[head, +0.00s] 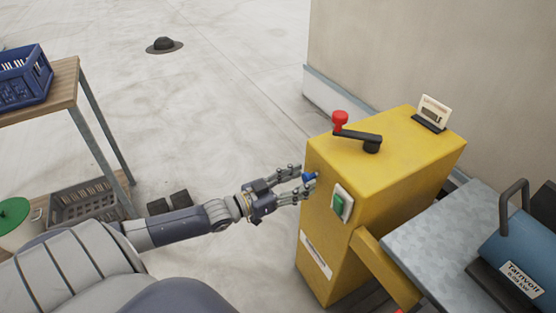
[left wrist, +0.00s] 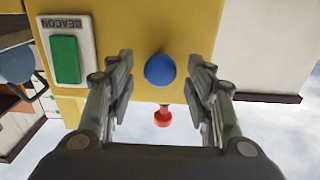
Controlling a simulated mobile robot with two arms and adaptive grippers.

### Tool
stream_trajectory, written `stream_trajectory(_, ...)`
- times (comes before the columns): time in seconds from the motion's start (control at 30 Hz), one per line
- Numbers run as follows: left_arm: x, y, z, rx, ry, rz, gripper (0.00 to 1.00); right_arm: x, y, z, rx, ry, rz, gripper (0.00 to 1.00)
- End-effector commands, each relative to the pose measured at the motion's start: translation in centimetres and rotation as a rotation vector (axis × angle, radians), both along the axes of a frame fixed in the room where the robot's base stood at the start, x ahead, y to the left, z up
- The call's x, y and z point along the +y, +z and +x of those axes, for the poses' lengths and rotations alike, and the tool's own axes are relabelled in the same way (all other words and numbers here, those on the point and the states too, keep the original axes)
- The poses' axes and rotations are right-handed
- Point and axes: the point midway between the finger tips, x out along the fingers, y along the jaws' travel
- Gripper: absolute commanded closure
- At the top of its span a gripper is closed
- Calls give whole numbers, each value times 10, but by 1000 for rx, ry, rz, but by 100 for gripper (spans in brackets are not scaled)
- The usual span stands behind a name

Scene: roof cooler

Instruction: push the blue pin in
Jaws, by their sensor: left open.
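The blue pin (head: 309,177) sticks out of the side face of a yellow cabinet (head: 335,205). In the left wrist view the round blue pin head (left wrist: 160,70) sits between and a little beyond my fingertips. My left gripper (head: 296,185) is open, its fingers pointing at the cabinet face on either side of the pin; I cannot tell whether they touch anything. In the left wrist view the open fingers (left wrist: 161,85) are empty. My right gripper is not in view.
A green switch (head: 339,204) on a white plate labelled BEACON sits beside the pin. A red-knobbed crank (head: 341,120) and a card (head: 434,110) are on the cabinet top. A metal table (head: 430,240) with a blue case (head: 520,255) stands right; a shelf (head: 60,90) stands left.

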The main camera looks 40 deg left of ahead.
Motion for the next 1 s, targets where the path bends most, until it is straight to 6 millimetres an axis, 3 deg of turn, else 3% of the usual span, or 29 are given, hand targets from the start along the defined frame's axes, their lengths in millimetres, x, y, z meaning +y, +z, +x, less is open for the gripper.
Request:
stream_trajectory(0.6,34,-1,-84,2,-1,0,52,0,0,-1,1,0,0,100)
stream_trajectory(1.0,40,1,-97,-2,-2,-1,52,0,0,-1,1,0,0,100)
